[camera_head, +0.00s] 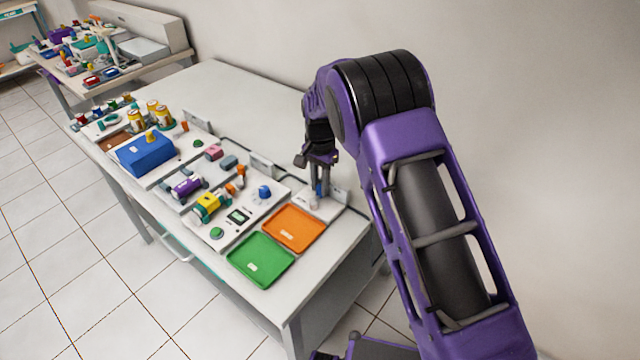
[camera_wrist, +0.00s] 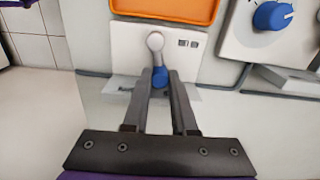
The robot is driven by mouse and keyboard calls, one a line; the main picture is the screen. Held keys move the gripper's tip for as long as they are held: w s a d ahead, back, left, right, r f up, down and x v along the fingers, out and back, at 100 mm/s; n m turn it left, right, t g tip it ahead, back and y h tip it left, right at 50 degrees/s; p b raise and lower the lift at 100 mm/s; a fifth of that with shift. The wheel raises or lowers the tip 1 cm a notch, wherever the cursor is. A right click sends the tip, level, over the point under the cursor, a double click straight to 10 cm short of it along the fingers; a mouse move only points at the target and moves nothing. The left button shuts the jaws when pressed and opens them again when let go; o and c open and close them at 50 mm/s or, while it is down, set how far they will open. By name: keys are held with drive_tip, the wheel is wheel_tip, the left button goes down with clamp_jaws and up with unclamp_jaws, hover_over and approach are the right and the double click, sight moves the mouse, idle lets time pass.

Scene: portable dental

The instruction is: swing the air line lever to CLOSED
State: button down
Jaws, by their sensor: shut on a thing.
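The air line lever has a pale round pivot (camera_wrist: 155,41) and a blue handle end (camera_wrist: 160,77), seen in the wrist view. It points from the pivot down toward my gripper, on a white plate (camera_wrist: 126,45). Small dark marks sit on the plate right of the pivot, too small to read. My gripper (camera_wrist: 160,74) is shut on the blue handle, with one finger on each side. In the head view my gripper (camera_head: 319,164) reaches down over the same plate (camera_head: 312,203) at the table's back edge, and partly hides the lever.
A panel with a blue knob (camera_head: 264,191) stands beside the plate. Further left are a blue box (camera_head: 146,154) and several small fittings. A wall rises behind the table.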

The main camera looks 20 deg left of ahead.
drive_tip(key=n, duration=0.1)
drive_tip(key=a+n, duration=0.1)
drive_tip(key=n, duration=0.2)
drive_tip(key=shift+a+b, duration=0.25)
drive_tip(key=shift+b, duration=0.05)
drive_tip(key=c, duration=0.7)
unclamp_jaws()
drive_tip(key=shift+r, duration=0.1)
wheel_tip(320, 180, up, 17)
drive_tip(key=shift+r+p, duration=0.15)
drive_tip(key=shift+p, duration=0.3)
